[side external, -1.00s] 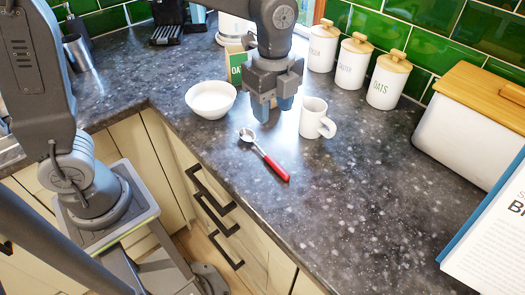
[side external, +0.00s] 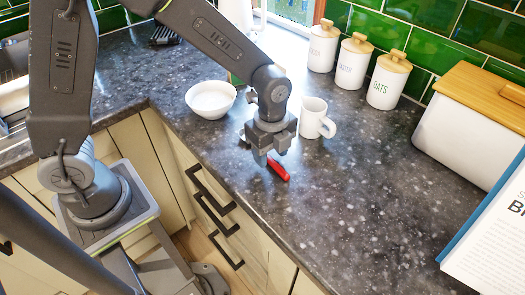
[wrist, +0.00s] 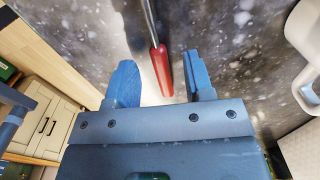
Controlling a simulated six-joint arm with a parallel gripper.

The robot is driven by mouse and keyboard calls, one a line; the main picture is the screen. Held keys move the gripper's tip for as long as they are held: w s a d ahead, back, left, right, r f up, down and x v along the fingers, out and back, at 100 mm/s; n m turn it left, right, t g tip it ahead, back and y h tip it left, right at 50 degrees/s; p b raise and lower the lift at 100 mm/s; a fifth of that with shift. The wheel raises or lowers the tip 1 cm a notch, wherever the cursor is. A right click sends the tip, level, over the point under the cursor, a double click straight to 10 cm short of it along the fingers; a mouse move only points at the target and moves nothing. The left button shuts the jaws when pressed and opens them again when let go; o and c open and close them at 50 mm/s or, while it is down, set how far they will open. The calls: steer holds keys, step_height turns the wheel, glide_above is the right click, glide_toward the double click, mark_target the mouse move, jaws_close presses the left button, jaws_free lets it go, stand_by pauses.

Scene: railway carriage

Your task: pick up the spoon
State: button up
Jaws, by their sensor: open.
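The spoon (side external: 278,171) lies on the dark speckled countertop; its red handle shows in the side view, and its metal bowl is hidden behind my gripper. My gripper (side external: 265,160) is directly over the spoon, pointing down. In the wrist view the red handle of the spoon (wrist: 161,70) lies between the two blue fingers of my gripper (wrist: 160,85), which are apart and empty. The handle is clear of both fingers in that view. I cannot tell exactly how high the fingertips are above the counter.
A white mug (side external: 316,119) stands just right of my gripper, and also at the right of the wrist view (wrist: 305,50). A white bowl (side external: 211,99) is to the left. Canisters (side external: 388,80) and a bread bin (side external: 470,125) line the wall. The front right counter (side external: 360,220) is clear.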

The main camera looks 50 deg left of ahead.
steer(key=shift+f, duration=0.5)
jaws_close()
